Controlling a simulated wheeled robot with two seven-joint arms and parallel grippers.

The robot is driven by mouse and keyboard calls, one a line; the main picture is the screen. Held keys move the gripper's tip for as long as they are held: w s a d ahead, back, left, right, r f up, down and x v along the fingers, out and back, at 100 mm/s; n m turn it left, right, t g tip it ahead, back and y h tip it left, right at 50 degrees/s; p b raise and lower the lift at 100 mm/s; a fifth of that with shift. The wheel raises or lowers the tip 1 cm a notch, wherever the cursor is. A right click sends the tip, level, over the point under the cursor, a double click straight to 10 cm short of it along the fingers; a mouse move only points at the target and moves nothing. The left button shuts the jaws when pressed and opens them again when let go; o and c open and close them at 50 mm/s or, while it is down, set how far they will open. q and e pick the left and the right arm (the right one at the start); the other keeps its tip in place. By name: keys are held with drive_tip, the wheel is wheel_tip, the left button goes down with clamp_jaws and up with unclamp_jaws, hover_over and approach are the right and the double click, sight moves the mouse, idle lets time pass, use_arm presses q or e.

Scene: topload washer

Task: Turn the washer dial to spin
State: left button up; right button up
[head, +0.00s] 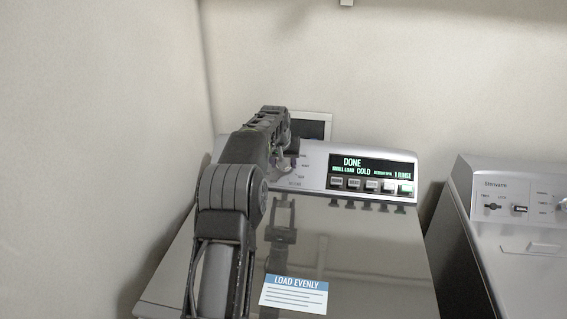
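The washer (390,245) has a silver control panel (317,170) at its back edge. The dial (287,162) is at the panel's left part, mostly hidden by my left arm and gripper. A few small labels show just right of it. My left gripper (280,150) is at the dial, seen from behind. Its fingers are largely hidden, so I cannot tell whether they are open, shut or touching the dial. The green display (372,166) reads DONE, SMALL LOAD, COLD and 1 RINSE. My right gripper is not in view.
Several buttons (371,185) sit under the display. The glossy lid is closed, with a LOAD EVENLY label (294,294), and it reflects my arm. A second appliance (510,215) stands at the right. A wall is close on the left.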

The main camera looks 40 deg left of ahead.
use_arm(q)
drive_tip(key=shift+m, duration=0.4)
drive_tip(key=shift+f, duration=0.1)
drive_tip(key=o, duration=1.4)
drive_tip(key=shift+c, duration=0.2)
drive_tip(key=shift+r, duration=0.2)
drive_tip(key=b+v, duration=0.2)
drive_tip(key=v, duration=0.5)
drive_tip(key=shift+s+d+r, duration=0.2)
drive_tip(key=shift+s, duration=0.05)
